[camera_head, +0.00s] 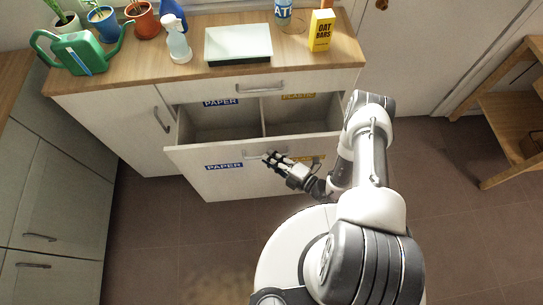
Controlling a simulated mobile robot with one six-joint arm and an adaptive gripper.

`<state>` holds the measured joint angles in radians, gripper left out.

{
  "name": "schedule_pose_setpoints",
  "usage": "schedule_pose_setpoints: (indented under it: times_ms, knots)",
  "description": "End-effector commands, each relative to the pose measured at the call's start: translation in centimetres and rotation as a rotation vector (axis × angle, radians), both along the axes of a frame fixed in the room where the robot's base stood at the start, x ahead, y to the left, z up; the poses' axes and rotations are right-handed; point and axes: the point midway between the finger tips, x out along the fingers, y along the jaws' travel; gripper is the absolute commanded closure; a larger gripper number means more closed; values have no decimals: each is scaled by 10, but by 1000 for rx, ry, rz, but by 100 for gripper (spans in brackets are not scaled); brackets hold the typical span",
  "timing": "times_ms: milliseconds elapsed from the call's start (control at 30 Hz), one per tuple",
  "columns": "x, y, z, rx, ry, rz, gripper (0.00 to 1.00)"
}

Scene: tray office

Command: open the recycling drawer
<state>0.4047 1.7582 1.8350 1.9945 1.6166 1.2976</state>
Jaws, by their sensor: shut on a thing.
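The recycling drawer (240,180) is pulled out from the wooden-topped cabinet. It has a pale front with a blue PAPER label on the left and a yellow label, partly covered by my gripper, on the right. A divider splits its inside into two compartments, which look empty from here. My gripper (268,157) is shut on the drawer's handle (251,154) at the upper middle of the front. My arm reaches to it from the right. Part of the handle is hidden by the fingers.
The counter (190,76) holds a green watering can (84,52), plants, a spray bottle (177,45), a tray (238,43) and a yellow OAT BARS box (321,31). A shut shallow drawer (290,82) is above. A wooden shelf (510,105) stands right; floor (165,225) is clear at front left.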

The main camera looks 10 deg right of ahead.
Motion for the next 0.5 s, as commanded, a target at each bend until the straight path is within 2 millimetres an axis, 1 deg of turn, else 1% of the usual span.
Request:
schedule_pose_setpoints:
  times_ms: [200, 233, 500]
  knots:
    - [0, 0, 0, 1, -1, 0, 100]
    - [0, 0, 0, 1, -1, 0, 89]
    - [1, 0, 0, 0, -1, -1, 71]
